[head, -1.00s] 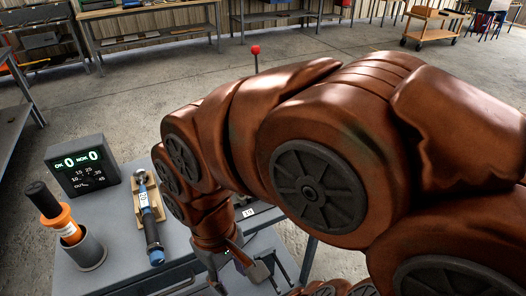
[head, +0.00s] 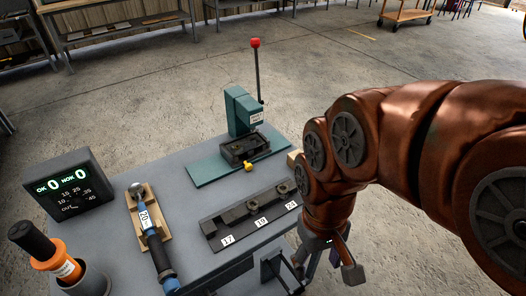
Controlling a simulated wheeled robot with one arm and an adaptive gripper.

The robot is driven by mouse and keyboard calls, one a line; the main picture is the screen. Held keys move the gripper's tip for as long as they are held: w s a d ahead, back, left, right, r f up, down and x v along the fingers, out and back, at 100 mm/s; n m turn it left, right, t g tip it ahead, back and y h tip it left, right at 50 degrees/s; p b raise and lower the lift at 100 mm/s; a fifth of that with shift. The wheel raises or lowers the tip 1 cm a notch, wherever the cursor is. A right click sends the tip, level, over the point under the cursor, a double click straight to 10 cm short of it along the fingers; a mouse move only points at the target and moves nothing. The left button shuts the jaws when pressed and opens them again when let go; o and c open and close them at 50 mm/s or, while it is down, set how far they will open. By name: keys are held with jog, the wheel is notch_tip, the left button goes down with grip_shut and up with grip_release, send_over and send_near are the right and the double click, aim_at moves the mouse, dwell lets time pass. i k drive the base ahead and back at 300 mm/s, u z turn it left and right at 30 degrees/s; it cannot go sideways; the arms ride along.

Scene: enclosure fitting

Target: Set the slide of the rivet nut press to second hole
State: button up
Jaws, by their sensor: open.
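The rivet nut press (head: 240,110) is a teal press with a flat base plate at the back of the grey table. Its lever with a red ball (head: 256,43) stands upright. The slide (head: 242,147) is a dark block on the press base, with a yellow knob (head: 250,167) at its front. The holes along the slide are too small to tell which one is set. My gripper (head: 325,275) points down at the table's right front edge, apart from the press and to its lower right. It is open and empty.
A dark rack (head: 245,222) labelled 17, 19 and 24 lies between my gripper and the press. At left are a torque wrench (head: 152,240) on a wooden stand, a counter display (head: 68,187) reading OK 0 NOK 0, and an orange-handled tool (head: 58,262) in a cup.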

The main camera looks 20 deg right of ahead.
aim_at(243, 159)
jog(key=z, duration=1.65)
jog(key=k, duration=0.9)
jog(key=u, duration=1.95)
jog(key=i, duration=0.5)
jog(key=z, duration=0.05)
